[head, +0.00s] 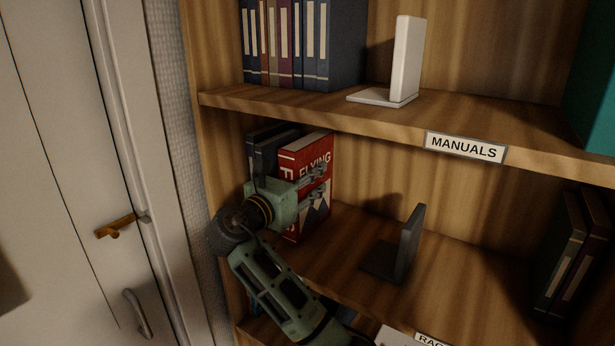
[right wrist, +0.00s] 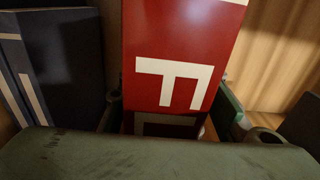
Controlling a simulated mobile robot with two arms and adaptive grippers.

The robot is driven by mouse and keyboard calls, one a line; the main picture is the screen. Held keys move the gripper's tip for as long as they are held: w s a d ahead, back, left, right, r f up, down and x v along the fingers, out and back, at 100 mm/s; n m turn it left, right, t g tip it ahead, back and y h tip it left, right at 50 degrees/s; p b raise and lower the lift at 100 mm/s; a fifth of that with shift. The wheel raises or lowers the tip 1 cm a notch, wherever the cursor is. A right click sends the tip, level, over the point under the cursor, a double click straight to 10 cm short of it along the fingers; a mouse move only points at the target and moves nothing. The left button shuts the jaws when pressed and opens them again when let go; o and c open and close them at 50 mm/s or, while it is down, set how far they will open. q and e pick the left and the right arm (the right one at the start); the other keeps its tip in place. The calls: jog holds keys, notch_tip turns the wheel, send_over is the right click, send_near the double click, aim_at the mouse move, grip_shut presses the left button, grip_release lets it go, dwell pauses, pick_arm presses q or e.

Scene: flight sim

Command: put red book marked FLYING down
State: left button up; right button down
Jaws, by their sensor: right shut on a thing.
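The red book marked FLYING (head: 313,155) stands upright on the middle shelf, at its left end, beside dark blue books (head: 268,150). My right gripper (head: 308,188) is shut on the red book, with its fingers across the cover. In the right wrist view the red spine (right wrist: 180,60) with a white letter F fills the middle, between the two fingers. A dark blue book (right wrist: 65,65) stands close on its left there. My left gripper is not in view.
A dark grey bookend (head: 408,245) stands on the middle shelf (head: 345,240), with free room around it. The upper shelf, labelled MANUALS (head: 464,147), holds binders (head: 290,45) and a white bookend (head: 407,60). Dark books (head: 570,255) stand at the right. A door (head: 75,150) is at the left.

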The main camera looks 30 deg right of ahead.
jog(key=shift+r, duration=0.1)
jog(key=c, duration=1.3)
grip_release()
jog(key=shift+o, duration=0.2)
jog(key=b+v, duration=0.3)
jog(key=v, duration=0.9)
jog(key=shift+a, duration=0.1)
